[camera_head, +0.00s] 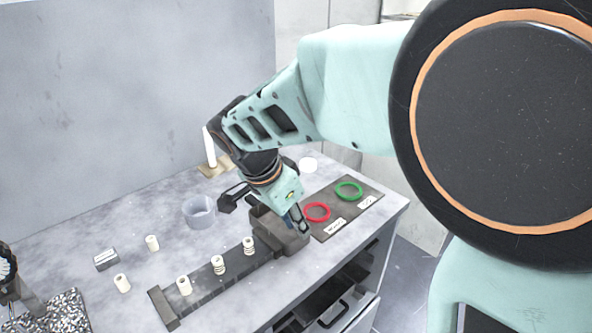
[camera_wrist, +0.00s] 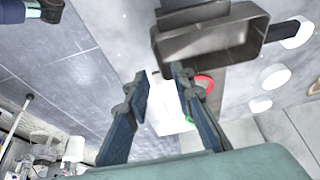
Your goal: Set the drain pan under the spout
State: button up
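The drain pan appears to be the open dark grey rectangular box (camera_head: 268,234) at the right end of a long dark strip on the grey worktop. In the wrist view the pan (camera_wrist: 225,47) shows its hollow inside, beyond my fingertips. My gripper (camera_head: 297,221) points down at the pan's right side and partly covers it. In the wrist view my gripper's fingers (camera_wrist: 160,76) stand apart with nothing between them. I cannot tell whether a finger touches the pan. I cannot make out the spout for certain.
The dark strip (camera_head: 205,280) carries several pale spools. A bluish cup (camera_head: 199,212) stands behind it. A red ring (camera_head: 317,212) and a green ring (camera_head: 349,191) lie on a labelled dark mat at right. A white post (camera_head: 209,147) stands at back.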

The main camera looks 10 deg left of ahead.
jog(key=x, duration=0.5)
jog(key=shift+s+a+f, duration=0.15)
jog(key=shift+s+f, duration=0.1)
grip_shut()
